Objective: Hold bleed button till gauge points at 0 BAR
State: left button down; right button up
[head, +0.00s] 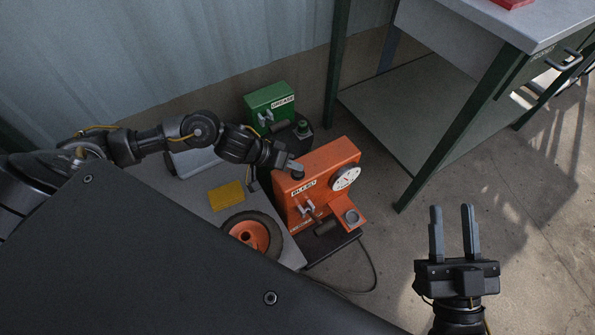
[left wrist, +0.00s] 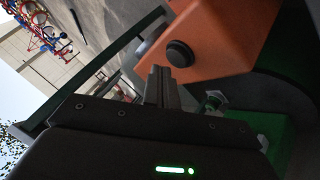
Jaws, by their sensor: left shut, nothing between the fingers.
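The orange machine (head: 328,178) with the BLEED label stands on the floor plate in the head view. Its white round gauge (head: 346,177) faces front; the needle's reading is too small to tell. A black round button (left wrist: 180,53) sits on its orange top face in the left wrist view, and it also shows in the head view (head: 298,175). My left gripper (head: 294,169) is shut and empty, its fingertips right by the button; in the left wrist view the fingers (left wrist: 161,72) end just beside it. I cannot tell whether they touch. My right gripper (head: 454,211) is open and empty, over the floor at right.
A green box labelled GREASE (head: 269,104) stands behind the orange machine. An orange-hubbed wheel (head: 250,236) and a yellow patch (head: 227,196) are at its left. A grey table (head: 480,20) with green legs stands at right. Open floor lies between it and my right gripper.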

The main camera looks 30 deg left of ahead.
pick_arm(q)
jog(key=shift+f, duration=0.1)
jog(key=shift+f, duration=0.35)
jog(key=shift+f+p, duration=0.35)
jog(key=shift+f, duration=0.1)
dwell(7.1)
